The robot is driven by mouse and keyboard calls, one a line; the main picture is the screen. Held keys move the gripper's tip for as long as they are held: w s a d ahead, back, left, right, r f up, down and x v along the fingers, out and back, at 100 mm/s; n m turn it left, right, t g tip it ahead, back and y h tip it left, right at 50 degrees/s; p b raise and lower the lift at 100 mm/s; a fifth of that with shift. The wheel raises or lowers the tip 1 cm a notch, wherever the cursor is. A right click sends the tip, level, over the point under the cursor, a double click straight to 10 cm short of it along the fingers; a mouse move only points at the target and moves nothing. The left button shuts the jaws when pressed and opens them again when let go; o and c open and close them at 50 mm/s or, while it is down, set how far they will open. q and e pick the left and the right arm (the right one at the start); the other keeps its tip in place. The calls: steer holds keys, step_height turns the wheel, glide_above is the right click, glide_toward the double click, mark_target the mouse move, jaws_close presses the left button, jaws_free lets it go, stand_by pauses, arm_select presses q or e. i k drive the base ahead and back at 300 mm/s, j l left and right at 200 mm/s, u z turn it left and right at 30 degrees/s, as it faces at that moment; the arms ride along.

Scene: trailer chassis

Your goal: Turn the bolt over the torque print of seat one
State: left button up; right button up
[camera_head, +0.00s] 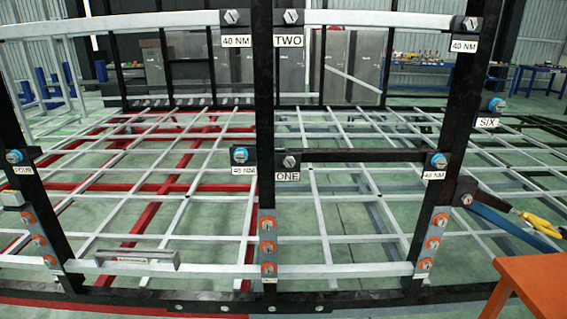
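The print "ONE" (287,177) is on the middle post, under a grey slotted bolt (290,161) on a black bracket. Left of the same post, a blue-ringed bolt (240,155) sits over a "40 NM" print (243,170). At the right end of the dark crossbar that starts at "ONE", another blue-ringed bolt (438,160) sits over a "40 NM" print (433,175). Higher up, a grey bolt (291,16) sits over "TWO" (289,42), with grey bolts over "40 NM" prints (236,41) and (464,45). Neither gripper is in view.
Blue-ringed bolts sit over "FOUR" (23,170) and "SIX" (487,123). Orange-ringed bolts (267,246) line the lower posts. A grey handled bar (136,257) is at the lower left rail. An orange table (535,285) stands front right, near a yellow-handled tool (540,223).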

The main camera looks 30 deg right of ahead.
mark_target(438, 161)
steer(key=z, duration=1.95)
